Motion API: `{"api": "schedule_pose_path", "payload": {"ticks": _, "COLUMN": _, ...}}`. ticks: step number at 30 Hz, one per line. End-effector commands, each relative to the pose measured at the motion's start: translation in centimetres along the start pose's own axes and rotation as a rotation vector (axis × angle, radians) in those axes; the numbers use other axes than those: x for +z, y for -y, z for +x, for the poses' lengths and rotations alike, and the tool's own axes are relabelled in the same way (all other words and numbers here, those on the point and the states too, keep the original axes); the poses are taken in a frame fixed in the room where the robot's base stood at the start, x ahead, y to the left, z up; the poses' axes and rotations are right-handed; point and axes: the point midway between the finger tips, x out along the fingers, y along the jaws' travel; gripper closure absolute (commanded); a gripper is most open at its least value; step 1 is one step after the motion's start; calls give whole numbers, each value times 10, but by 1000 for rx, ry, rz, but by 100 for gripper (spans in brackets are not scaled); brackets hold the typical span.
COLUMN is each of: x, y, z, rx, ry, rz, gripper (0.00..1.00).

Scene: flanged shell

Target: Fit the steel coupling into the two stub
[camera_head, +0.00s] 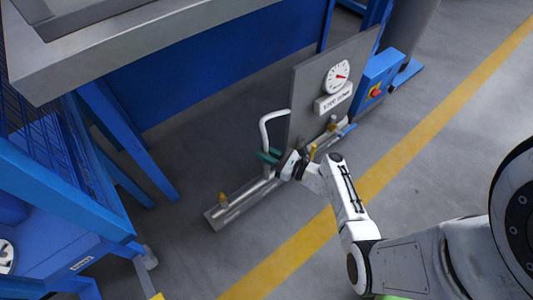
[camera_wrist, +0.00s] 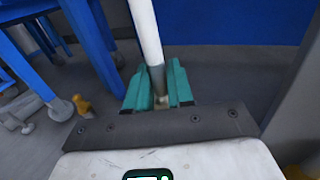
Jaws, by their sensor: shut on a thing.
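My gripper (camera_head: 268,157) is shut, with teal fingers, around a pale upright tube. The tube bends over at the top like a hook in the head view and appears to be the steel coupling (camera_head: 264,130). In the wrist view the fingers (camera_wrist: 158,90) stand on both sides of its grey lower section, and its white upper part (camera_wrist: 145,30) rises out of the picture. A grey pipe run (camera_head: 240,200) lies low beneath the gripper. I cannot make out either stub clearly. The coupling's other leg and its lower ends are hidden or too small to judge.
A grey panel with a dial gauge (camera_head: 337,77) stands close right of the coupling. A blue box with a red knob (camera_head: 376,90) is beyond it. Brass fittings (camera_head: 222,200) sit along the pipe. Blue frames (camera_head: 120,130) stand left; the floor by the yellow line (camera_head: 400,155) is clear.

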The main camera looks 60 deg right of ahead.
Motion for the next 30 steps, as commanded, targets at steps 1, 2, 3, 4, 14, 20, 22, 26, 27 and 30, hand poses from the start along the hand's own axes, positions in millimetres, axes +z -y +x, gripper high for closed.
{"api": "schedule_pose_path", "payload": {"ticks": 1, "x": -2, "y": 0, "z": 0, "rx": 0, "ry": 1, "rz": 0, "gripper": 100}}
{"api": "schedule_pose_path", "payload": {"ticks": 2, "x": -2, "y": 0, "z": 0, "rx": 0, "ry": 1, "rz": 0, "gripper": 100}}
{"api": "schedule_pose_path", "payload": {"ticks": 3, "x": -3, "y": 0, "z": 0, "rx": 0, "ry": 1, "rz": 0, "gripper": 100}}
{"api": "schedule_pose_path", "payload": {"ticks": 4, "x": -4, "y": 0, "z": 0, "rx": 0, "ry": 1, "rz": 0, "gripper": 100}}
{"api": "schedule_pose_path", "payload": {"ticks": 14, "x": -7, "y": 0, "z": 0, "rx": 0, "ry": 1, "rz": 0, "gripper": 64}}
{"api": "schedule_pose_path", "payload": {"ticks": 20, "x": -7, "y": 0, "z": 0, "rx": 0, "ry": 0, "rz": 0, "gripper": 48}}
{"api": "schedule_pose_path", "payload": {"ticks": 22, "x": -7, "y": 0, "z": 0, "rx": 0, "ry": 0, "rz": 0, "gripper": 48}}
{"api": "schedule_pose_path", "payload": {"ticks": 26, "x": -7, "y": 0, "z": 0, "rx": 0, "ry": -1, "rz": 0, "gripper": 48}}
{"api": "schedule_pose_path", "payload": {"ticks": 27, "x": -7, "y": 0, "z": -2, "rx": 0, "ry": -1, "rz": 0, "gripper": 48}}
{"api": "schedule_pose_path", "payload": {"ticks": 30, "x": -6, "y": 0, "z": -9, "rx": -1, "ry": -1, "rz": 1, "gripper": 48}}
